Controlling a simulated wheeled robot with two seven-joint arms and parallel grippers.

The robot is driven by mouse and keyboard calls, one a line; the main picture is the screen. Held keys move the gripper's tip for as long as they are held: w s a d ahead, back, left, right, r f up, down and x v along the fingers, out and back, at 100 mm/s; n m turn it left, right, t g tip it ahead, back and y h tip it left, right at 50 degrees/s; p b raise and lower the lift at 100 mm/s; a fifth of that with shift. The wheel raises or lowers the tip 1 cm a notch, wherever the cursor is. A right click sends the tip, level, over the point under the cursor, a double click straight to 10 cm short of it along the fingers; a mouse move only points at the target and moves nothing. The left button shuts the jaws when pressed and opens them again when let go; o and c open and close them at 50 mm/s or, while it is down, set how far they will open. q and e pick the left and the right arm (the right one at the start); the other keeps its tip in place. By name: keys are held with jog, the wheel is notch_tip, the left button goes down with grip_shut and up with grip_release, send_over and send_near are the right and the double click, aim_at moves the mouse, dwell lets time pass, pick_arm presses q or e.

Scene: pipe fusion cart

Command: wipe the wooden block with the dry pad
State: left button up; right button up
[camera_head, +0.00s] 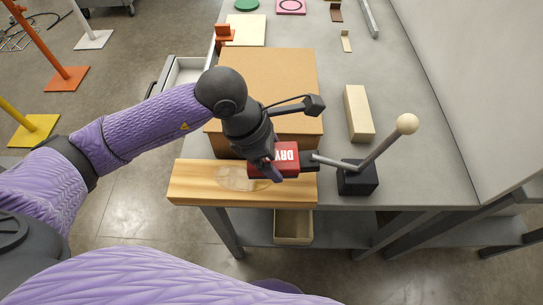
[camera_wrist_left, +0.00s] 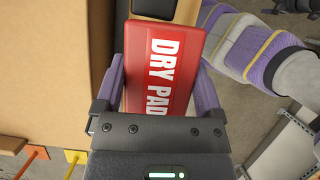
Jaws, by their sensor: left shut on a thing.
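The wooden block (camera_head: 190,190) is a long striped plank lying across the table's near edge in the head view. A pale glossy patch (camera_head: 236,180) shows on its upper face. My left gripper (camera_head: 264,168) is shut on the red dry pad (camera_head: 287,153), lettered in white. The pad is over the block's right half, just right of the patch; I cannot tell whether it touches the wood. In the left wrist view my left gripper (camera_wrist_left: 158,85) has a finger on each side of the pad (camera_wrist_left: 160,65). My right gripper is not in view.
A large cardboard box (camera_head: 265,68) stands right behind the block. A black base (camera_head: 357,180) with a ball-topped lever (camera_head: 406,124) stands right of the pad. A pale wooden bar (camera_head: 358,113) lies behind it. An open bin (camera_head: 293,227) sits on the lower shelf.

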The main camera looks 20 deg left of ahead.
pick_arm(q)
notch_tip(320, 180, up, 3)
jog(key=shift+r+p, duration=0.15)
jog(key=shift+p, duration=1)
